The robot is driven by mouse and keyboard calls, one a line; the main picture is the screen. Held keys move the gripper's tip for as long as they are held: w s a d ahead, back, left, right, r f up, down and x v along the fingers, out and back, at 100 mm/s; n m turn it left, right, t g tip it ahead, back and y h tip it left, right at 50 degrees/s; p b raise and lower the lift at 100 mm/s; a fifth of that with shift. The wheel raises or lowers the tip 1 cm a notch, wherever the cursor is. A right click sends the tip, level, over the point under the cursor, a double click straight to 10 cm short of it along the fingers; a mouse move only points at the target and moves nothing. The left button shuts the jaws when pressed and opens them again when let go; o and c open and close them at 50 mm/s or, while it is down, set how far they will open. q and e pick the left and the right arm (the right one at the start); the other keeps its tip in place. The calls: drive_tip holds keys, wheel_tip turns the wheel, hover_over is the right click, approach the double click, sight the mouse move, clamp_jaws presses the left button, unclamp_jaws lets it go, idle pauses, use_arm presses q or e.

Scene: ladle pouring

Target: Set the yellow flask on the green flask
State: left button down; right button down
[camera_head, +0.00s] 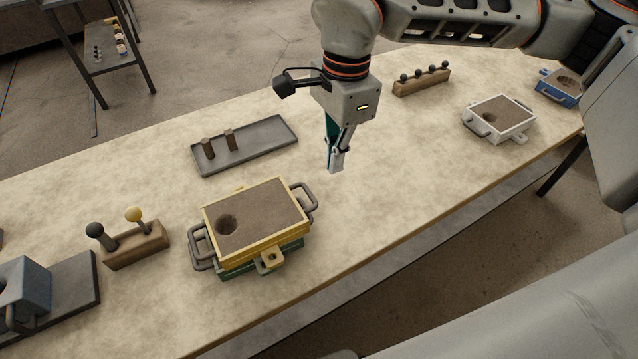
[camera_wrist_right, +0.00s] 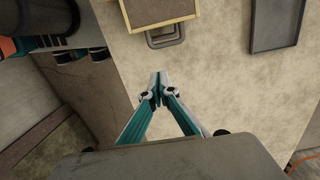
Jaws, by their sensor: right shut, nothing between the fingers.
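The yellow flask (camera_head: 256,215) is a square frame filled with brown sand, with a round hole near its left corner. It sits on the green flask (camera_head: 284,252), which shows only as a strip beneath it on the table. Grey handles stick out at the left and right ends. My right gripper (camera_head: 336,168) is shut and empty above the table, to the right of the flasks and apart from them. In the right wrist view its fingertips (camera_wrist_right: 155,76) meet, with part of the yellow flask (camera_wrist_right: 160,10) at the top edge. My left gripper is not in view.
A grey tray (camera_head: 265,153) with two brown cylinders lies behind the flasks. A wooden block (camera_head: 135,250) with two knobs stands to the left. A white flask (camera_head: 500,118), a blue flask (camera_head: 560,92) and a knobbed rack (camera_head: 422,82) stand at the right. Table in front is clear.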

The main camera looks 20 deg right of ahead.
drive_tip(key=shift+h, duration=0.3)
drive_tip(key=f, duration=0.3)
drive_tip(key=d+f, duration=0.1)
drive_tip(key=f, duration=0.4)
drive_tip(key=shift+w+d+f+b, duration=0.3)
drive_tip(key=shift+d+f+b, duration=0.05)
drive_tip(key=a, duration=0.2)
drive_tip(key=shift+s+a+f, duration=0.15)
drive_tip(key=shift+a+f, duration=0.15)
drive_tip(key=shift+a, duration=0.65)
drive_tip(key=shift+s+a, duration=0.1)
drive_tip(key=shift+a, duration=0.05)
